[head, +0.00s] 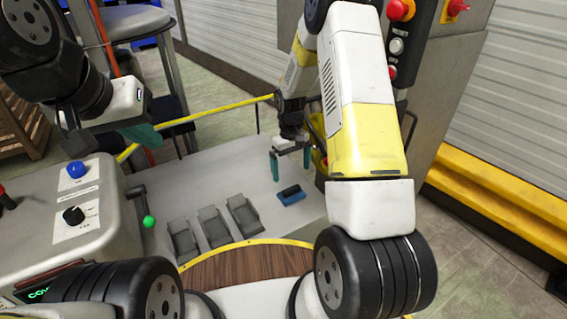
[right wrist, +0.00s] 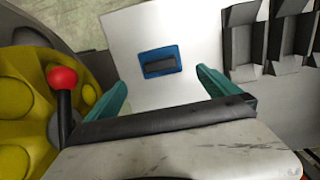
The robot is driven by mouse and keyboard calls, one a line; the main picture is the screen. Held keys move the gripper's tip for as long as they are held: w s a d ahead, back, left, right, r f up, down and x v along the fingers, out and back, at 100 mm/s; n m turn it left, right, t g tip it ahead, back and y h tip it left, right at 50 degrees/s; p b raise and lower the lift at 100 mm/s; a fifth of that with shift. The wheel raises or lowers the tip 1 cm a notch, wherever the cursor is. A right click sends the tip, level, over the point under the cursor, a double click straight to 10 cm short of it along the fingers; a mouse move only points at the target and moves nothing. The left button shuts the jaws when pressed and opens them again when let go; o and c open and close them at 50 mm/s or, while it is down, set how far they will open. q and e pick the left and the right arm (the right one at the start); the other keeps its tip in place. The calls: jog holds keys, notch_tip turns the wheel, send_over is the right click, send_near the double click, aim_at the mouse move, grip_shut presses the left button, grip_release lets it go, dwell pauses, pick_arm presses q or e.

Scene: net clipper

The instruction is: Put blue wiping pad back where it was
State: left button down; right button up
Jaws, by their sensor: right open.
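The blue wiping pad (head: 291,195), with a dark grey block on top, lies on the pale table (head: 180,178) near its right side. My right gripper (head: 291,168) is above the pad with its teal fingers apart and nothing between them. In the right wrist view the pad (right wrist: 174,51) shows beyond and between the open fingertips (right wrist: 163,80), apart from them. My left gripper (head: 140,133) is raised at the upper left, far from the pad. Its teal fingers are seen from the side, and I cannot tell their opening.
Several grey holders (head: 214,228) stand in a row left of the pad. A control box with a blue button (head: 76,169) and a green-knobbed lever (head: 149,221) are at the left. In the right wrist view a red-knobbed lever (right wrist: 62,78) and yellow part (right wrist: 22,90) lie left of the gripper.

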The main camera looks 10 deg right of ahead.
jog(key=s+r+m+t+y, duration=0.15)
jog(key=s+r, duration=0.25)
jog(key=r, duration=0.7)
jog(key=s+r+t+h, duration=0.1)
jog(key=s+r+t, duration=0.15)
jog(key=r, duration=0.95)
jog(key=s+a+r+m+t+y, duration=0.1)
jog(key=s+r, duration=0.4)
jog(key=s, duration=0.4)
jog(key=s+a+r+m+t+y, duration=0.1)
jog(key=s+r+t, duration=0.1)
jog(key=s+r, duration=0.3)
jog(key=s, duration=0.4)
jog(key=shift+s+r, duration=0.2)
jog(key=shift+s, duration=0.05)
jog(key=shift+c, duration=0.2)
